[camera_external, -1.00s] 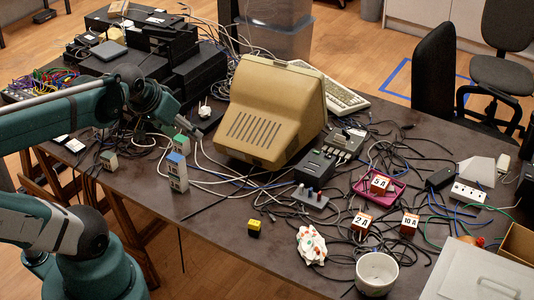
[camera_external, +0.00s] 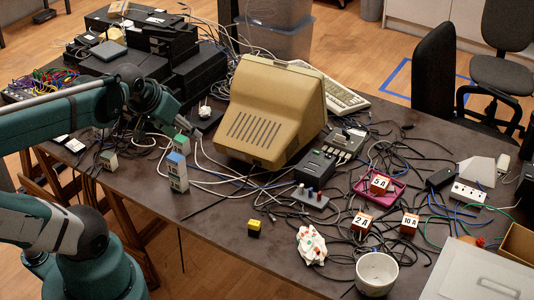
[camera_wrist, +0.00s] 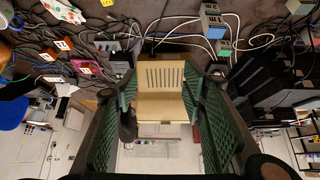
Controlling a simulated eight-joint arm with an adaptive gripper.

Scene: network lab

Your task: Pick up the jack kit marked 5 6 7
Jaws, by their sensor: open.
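No 5 6 7 marking is readable, so I cannot tell which kit bears it. Small pale jack blocks stand left of the monitor: a stacked one with a blue top (camera_external: 177,173), one with a green top (camera_external: 182,145) behind it, and a grey one (camera_external: 109,161) further left. In the wrist view, pale jack blocks (camera_wrist: 213,24) show at the top, right of centre. My gripper (camera_wrist: 160,92) is open and empty, its green fingers spread wide. In the external view it hangs over the table's left part, above and behind the blocks, apart from them.
A beige monitor (camera_external: 268,112) stands mid-table. Cables lie around the blocks. A yellow block (camera_external: 254,228), a white cup (camera_external: 376,273) and orange blocks marked 2 A (camera_external: 361,221), 5 A and 10 A are on the right side. Black equipment (camera_external: 195,75) stands behind my gripper.

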